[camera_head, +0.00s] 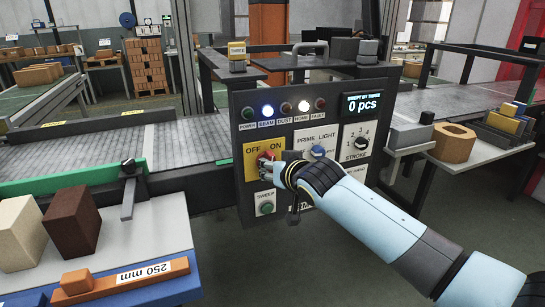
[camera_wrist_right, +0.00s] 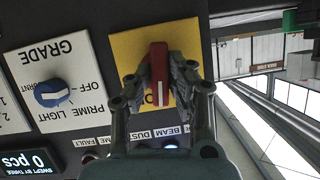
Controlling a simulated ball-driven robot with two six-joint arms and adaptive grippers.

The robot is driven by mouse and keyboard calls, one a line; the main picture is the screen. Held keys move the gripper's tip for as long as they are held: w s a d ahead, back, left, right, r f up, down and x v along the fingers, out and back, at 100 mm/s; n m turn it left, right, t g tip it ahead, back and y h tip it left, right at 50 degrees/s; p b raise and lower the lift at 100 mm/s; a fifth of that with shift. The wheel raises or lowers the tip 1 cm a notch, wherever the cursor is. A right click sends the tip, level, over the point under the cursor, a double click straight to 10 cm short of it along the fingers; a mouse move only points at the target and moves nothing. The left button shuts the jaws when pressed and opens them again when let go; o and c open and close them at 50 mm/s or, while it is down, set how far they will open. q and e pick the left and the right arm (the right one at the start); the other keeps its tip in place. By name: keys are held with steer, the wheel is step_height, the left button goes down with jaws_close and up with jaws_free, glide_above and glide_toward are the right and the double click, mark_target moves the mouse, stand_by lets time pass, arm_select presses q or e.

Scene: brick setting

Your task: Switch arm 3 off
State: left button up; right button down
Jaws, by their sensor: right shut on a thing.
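A dark control panel (camera_head: 240,120) stands in the middle of the head view. On its yellow OFF/ON plate (camera_head: 252,150) is a red knob (camera_head: 265,157), which also shows in the right wrist view (camera_wrist_right: 158,62). My right gripper (camera_wrist_right: 160,78) is shut on the knob, one finger on each side. In that upside-down wrist view the knob stands about upright, its white mark towards the lamp row. The fingers partly hide the lettering there. A yellow block labelled THREE (camera_head: 237,52) sits above the panel. My left gripper is not in view.
The BEAM and HOME lamps are lit. The display (camera_head: 362,104) reads 0 pcs. A blue PRIME LIGHT knob (camera_head: 317,152), a STROKE dial (camera_head: 360,143) and a green SWEEP button (camera_head: 266,208) are close to my right gripper. Bricks (camera_head: 74,222) lie at left.

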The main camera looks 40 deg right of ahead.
steer(key=shift+a+f+n+h+b, duration=0.1)
steer(key=shift+n+h+b, duration=0.95)
steer(key=shift+n, duration=0.7)
steer(key=shift+a+f+n+h+b, duration=0.1)
steer(key=shift+n+h+b, duration=0.65)
steer(key=shift+n+h, duration=0.8)
steer(key=shift+r+n, duration=0.1)
steer(key=shift+n, duration=0.3)
steer(key=shift+g, duration=0.3)
steer(key=c, duration=1.2)
jaws_free()
steer(key=shift+c, duration=0.2)
steer(key=shift+a, duration=0.1)
steer(key=v, duration=0.7)
steer(key=shift+s, duration=0.2)
